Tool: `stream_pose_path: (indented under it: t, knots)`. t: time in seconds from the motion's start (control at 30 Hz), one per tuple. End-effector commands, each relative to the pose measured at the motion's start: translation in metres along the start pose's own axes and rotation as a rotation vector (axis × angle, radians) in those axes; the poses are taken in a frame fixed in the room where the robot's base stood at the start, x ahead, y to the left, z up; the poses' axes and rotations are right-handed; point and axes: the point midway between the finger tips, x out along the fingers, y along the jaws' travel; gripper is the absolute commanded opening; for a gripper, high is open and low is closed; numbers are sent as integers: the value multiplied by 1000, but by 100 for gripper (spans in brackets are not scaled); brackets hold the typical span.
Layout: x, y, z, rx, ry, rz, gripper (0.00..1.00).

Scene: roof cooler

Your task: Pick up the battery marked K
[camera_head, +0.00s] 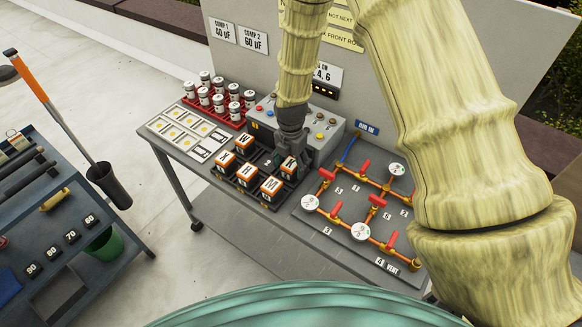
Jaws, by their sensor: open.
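Several orange and white battery blocks with black letters sit in a dark rack on the bench. The letters W, X, H and M can be read on four of them. The battery at the rack's right end (289,168) seems to bear a K, partly covered by my gripper. My gripper (292,154) is open, pointing down at this battery from behind and above. I cannot tell whether its fingers touch the battery or straddle it. A slot marked 2 shows bare beside it.
A grey control box (318,120) with coloured buttons stands close behind my gripper. A pipe board (345,240) with red valves and gauges lies to the right. A red rack of white canisters (218,112) stands at the back left. A tool cart (60,215) is at far left.

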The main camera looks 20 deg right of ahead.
Motion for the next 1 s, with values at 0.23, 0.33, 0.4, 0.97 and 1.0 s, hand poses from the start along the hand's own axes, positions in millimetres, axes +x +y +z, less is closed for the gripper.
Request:
stream_pose_path:
  t: [0.23, 0.33, 0.4, 0.97, 1.0]
  knots:
    - [8, 0, 0, 1, 0, -1, 68]
    - [7, 0, 0, 1, 0, -1, 68]
    - [7, 0, 0, 1, 0, -1, 66]
    - [6, 0, 0, 1, -1, 0, 8]
    - [5, 0, 0, 1, -1, 0, 8]
